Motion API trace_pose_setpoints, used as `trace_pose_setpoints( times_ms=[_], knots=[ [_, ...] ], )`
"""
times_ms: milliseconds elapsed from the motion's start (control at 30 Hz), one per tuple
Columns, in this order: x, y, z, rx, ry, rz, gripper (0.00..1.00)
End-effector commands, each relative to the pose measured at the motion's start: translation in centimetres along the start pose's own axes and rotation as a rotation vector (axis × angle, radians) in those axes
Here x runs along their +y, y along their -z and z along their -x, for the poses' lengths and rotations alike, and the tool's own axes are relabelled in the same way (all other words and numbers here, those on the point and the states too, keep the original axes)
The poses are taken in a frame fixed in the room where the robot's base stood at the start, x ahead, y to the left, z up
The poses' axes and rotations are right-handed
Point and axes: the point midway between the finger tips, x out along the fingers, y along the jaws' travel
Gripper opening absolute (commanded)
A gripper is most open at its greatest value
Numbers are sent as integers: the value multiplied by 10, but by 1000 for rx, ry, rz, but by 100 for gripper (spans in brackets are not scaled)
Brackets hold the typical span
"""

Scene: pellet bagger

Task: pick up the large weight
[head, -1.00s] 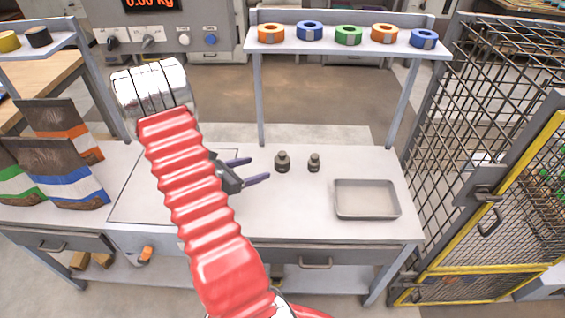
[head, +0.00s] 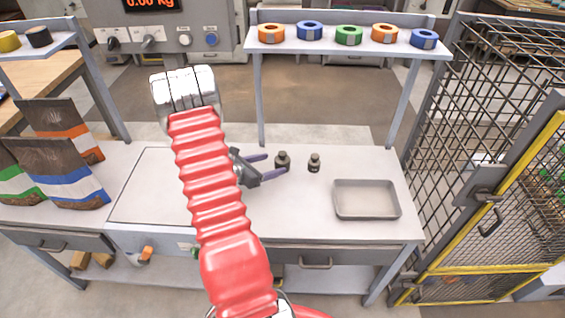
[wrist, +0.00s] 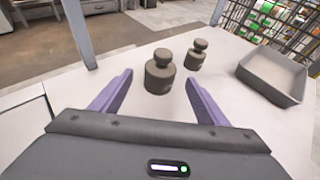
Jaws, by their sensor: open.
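Two dark grey knobbed weights stand upright on the white bench. The large weight (head: 282,161) is the left one; in the wrist view (wrist: 160,74) it stands just beyond and between my fingertips. The small weight (head: 314,163) stands to its right, and in the wrist view (wrist: 196,56) it is farther off, past the right finger. My gripper (head: 277,165) is open, with its purple fingers pointing right toward the large weight. In the wrist view my gripper (wrist: 158,84) is empty between the fingers. Whether a fingertip touches the large weight cannot be told.
A shallow grey tray (head: 367,213) sits on the bench right of the weights. A shelf (head: 345,43) with several tape rolls stands behind. Bags (head: 70,190) stand at the left. A yellow-framed mesh cage (head: 480,190) is at the right. The bench around the weights is clear.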

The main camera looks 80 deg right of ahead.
Motion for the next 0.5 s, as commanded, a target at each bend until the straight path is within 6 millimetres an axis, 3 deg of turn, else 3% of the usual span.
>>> trace_pose_setpoints(
  times_ms=[300,500],
  knots=[
    [0,2,-40,0,3,-2,68],
    [0,2,-49,1,1,0,68]
  ],
)
